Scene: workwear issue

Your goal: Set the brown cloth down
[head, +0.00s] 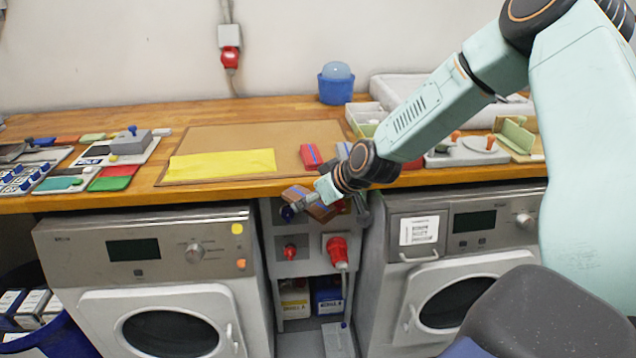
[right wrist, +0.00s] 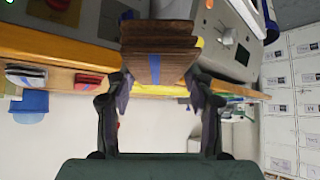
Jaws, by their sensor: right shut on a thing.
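The brown cloth (head: 310,204) is folded, with a blue stripe across it. My right gripper (head: 326,194) is shut on it, in front of the bench's front edge and above the gap between the two machines. In the right wrist view the cloth (right wrist: 158,35) shows as a layered stack between the two fingers (right wrist: 160,85). In the head view the gripper and wrist hide part of it. My left gripper is in neither view.
On the wooden bench (head: 150,190) lie a brown mat (head: 215,138), a yellow cloth (head: 222,163) and a folded red cloth (head: 308,156). A grey cloth (head: 343,150) is partly hidden by my arm. A blue tub (head: 336,90) stands behind. The mat's back part is bare.

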